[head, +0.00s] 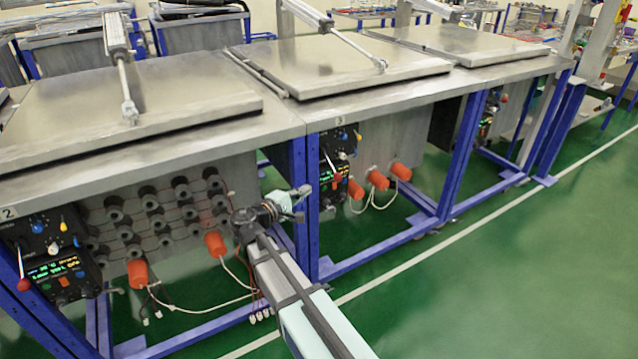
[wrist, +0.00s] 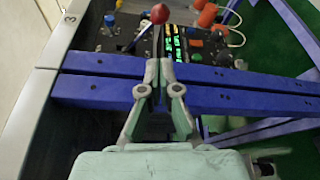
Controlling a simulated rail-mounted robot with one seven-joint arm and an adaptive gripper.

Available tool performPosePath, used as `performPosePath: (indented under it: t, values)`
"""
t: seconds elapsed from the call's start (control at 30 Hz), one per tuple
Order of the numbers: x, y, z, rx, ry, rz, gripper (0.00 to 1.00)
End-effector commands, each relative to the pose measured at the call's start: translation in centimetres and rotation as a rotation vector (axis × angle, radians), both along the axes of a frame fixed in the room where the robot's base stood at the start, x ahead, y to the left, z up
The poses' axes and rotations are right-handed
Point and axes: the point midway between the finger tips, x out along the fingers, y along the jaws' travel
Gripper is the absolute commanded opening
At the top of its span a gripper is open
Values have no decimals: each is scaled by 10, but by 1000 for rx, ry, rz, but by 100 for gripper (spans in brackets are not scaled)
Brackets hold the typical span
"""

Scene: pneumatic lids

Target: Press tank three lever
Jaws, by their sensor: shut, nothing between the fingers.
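Tank three's control panel (head: 338,160) hangs under the table edge near the label 3. Its lever has a red ball knob (head: 337,178), which also shows in the wrist view (wrist: 160,13) just beyond my fingertips. My gripper (head: 303,190) is shut and empty, left of the panel in the head view, by the blue frame post (head: 306,210). In the wrist view its fingers (wrist: 160,68) point towards the lever, with a blue beam (wrist: 215,77) behind them. The knob looks apart from the fingertips. Tank three's lid (head: 335,68) lies flat on the tank top.
Tank two's panel (head: 55,265), with its own red-knobbed lever (head: 23,284), is at the lower left. Orange plugs (head: 377,180) with wires are right of tank three's panel. Blue posts and beams stand close to my gripper. The green floor (head: 500,270) is clear at the right.

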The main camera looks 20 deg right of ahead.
Motion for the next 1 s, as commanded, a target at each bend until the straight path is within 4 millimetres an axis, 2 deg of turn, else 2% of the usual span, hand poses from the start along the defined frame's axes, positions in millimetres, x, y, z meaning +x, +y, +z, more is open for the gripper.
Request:
performPosePath:
  t: [0.17,0.6,0.8,1.0]
  values:
    - [9,-15,-2,1,0,-1,0]
    - [42,-73,-7,1,0,-1,0]
    - [48,-84,-7,1,0,0,0]
    - [48,-85,-8,1,1,1,0]
